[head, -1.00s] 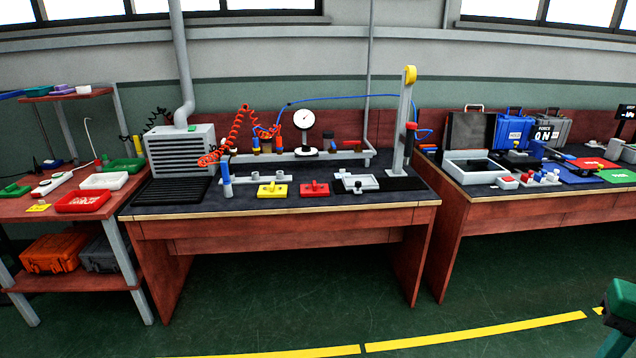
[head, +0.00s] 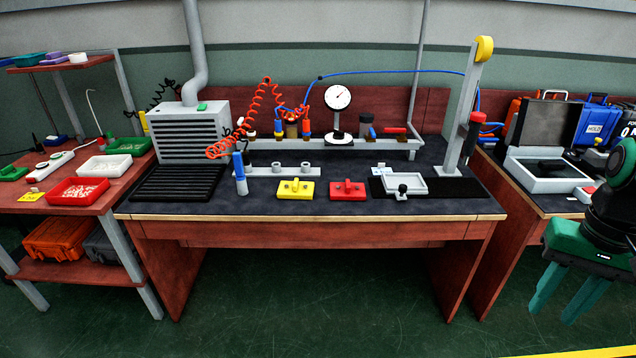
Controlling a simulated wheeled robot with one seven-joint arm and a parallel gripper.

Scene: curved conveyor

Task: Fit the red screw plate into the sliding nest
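The red screw plate (head: 348,190) lies flat on the dark top of the middle bench, with a small knob on it. A yellow plate (head: 296,190) of like shape lies just left of it. The sliding nest (head: 406,184) looks to be the light grey frame to the right of the red plate, with a dark knob at its front; it seems empty. My gripper (head: 562,294) hangs at the right edge, green fingers pointing down and spread apart, in front of the bench gap and well away from the plate. Nothing shows between the fingers.
A tall grey post (head: 467,115) with a yellow top stands right of the nest. A dial gauge (head: 338,110) and a grey rail stand behind the plates. A red coiled hose (head: 262,110) hangs at the left. The bench's front strip is clear.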

